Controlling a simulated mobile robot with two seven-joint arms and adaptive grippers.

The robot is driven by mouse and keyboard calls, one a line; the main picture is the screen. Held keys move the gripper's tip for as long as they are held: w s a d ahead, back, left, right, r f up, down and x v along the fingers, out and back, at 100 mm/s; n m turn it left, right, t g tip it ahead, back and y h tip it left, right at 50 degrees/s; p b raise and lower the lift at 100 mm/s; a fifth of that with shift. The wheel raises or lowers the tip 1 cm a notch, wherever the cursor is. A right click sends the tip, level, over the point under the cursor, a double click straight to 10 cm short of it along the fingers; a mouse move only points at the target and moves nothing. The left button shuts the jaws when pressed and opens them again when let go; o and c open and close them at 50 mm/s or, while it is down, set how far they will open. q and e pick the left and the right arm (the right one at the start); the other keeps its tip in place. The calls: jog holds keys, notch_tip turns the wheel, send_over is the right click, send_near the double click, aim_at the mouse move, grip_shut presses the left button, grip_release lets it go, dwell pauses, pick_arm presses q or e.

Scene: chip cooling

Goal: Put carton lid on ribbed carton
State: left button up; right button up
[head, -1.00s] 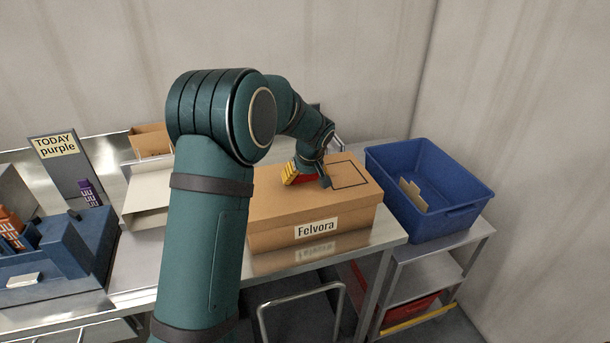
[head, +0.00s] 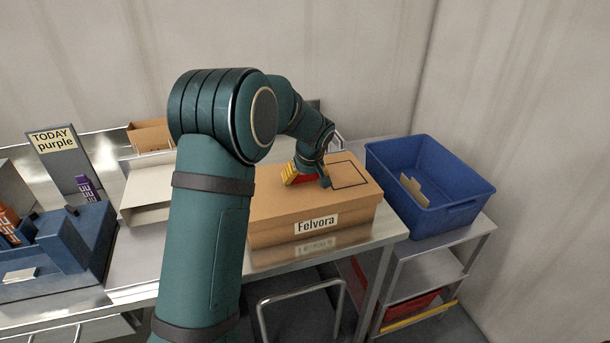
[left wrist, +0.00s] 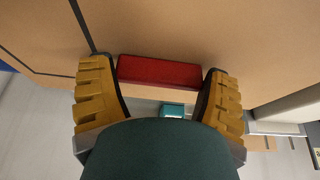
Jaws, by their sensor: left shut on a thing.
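A tan box shape labelled "Felvora" (head: 316,223) stands on the steel table in the head view. Its top, the carton lid (head: 270,196), is flat with a black outline at the right, and fills much of the left wrist view (left wrist: 180,30). A faint line runs along the front; I cannot tell whether the lid is fully seated, and no ribs show clearly. My left gripper (head: 305,178), with yellow fingers, is shut on the lid's red grip block (left wrist: 158,72). My arm hides part of the left side. My right gripper is not in view.
A blue bin (head: 460,182) with a tan piece inside stands right of the table on a shelf cart (head: 425,262). A small brown box (head: 150,133) is behind.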

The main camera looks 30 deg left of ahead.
pick_arm(q)
jog(key=shift+f+b, duration=0.45)
jog(key=shift+f, duration=0.1)
jog(key=o, duration=1)
jog(key=v, duration=1.2)
